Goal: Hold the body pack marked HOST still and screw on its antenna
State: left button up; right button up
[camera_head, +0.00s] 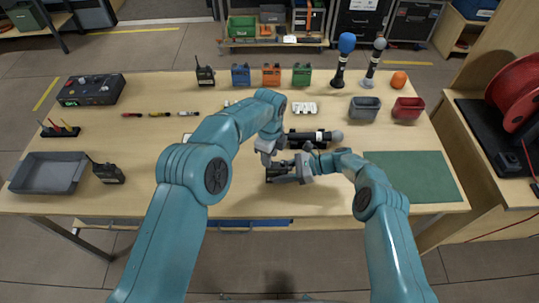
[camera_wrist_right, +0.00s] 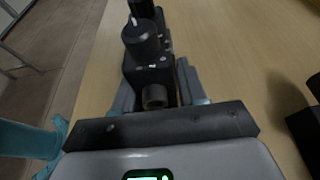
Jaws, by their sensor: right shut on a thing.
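A black body pack (camera_wrist_right: 155,75) is between the fingers of my right gripper (camera_wrist_right: 156,92) in the right wrist view. A round knob and an open round socket show on it; no marking can be read. In the head view the pack (camera_head: 277,178) lies low near the table's front middle, partly hidden by my right gripper (camera_head: 291,169). My left gripper (camera_head: 268,157) is just above and behind the pack, pointing down. Its fingers are too small to judge. A rack (camera_head: 60,131) at the left holds small upright sticks with coloured tips, possibly antennas.
A black microphone (camera_head: 310,137) lies just behind my grippers. A grey tray (camera_head: 48,173) is at the left, a green mat (camera_head: 412,177) at the right. The front left middle of the table is clear.

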jog(key=o, duration=1.3)
pick_arm(q)
notch_tip(320, 180, up, 11)
jog(key=shift+r, duration=0.2)
pick_arm(e)
jog(key=v, duration=1.2)
pick_arm(q)
jog(key=shift+s, duration=0.1)
pick_arm(e)
jog(key=shift+s, duration=0.1)
